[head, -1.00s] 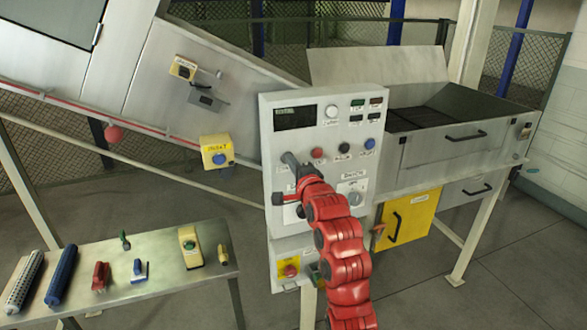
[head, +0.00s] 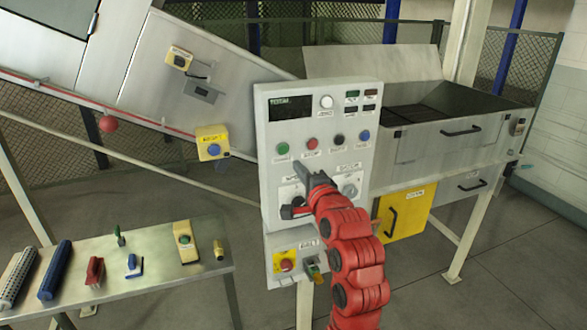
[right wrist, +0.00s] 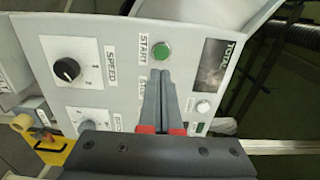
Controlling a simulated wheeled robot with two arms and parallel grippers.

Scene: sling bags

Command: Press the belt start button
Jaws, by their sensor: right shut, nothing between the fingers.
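The green start button (head: 283,148) is at the left of a row of buttons on the grey control panel (head: 267,180). In the right wrist view the green button (right wrist: 161,51) has a START label beside it. My right gripper (head: 299,166) is shut and empty, with its fingertips just below and right of the green button in the head view. In the right wrist view the fingertips (right wrist: 160,74) appear just under the button, which shows whole; a small gap shows in the picture, but I cannot tell their depth from the panel. My left gripper is not in view.
Red (head: 312,143), black (head: 339,139) and blue (head: 363,136) buttons share the row. A black speed knob (right wrist: 67,69) is near the gripper. A red emergency button (head: 286,265) sits on a lower box. A table (head: 150,285) with tools stands at left.

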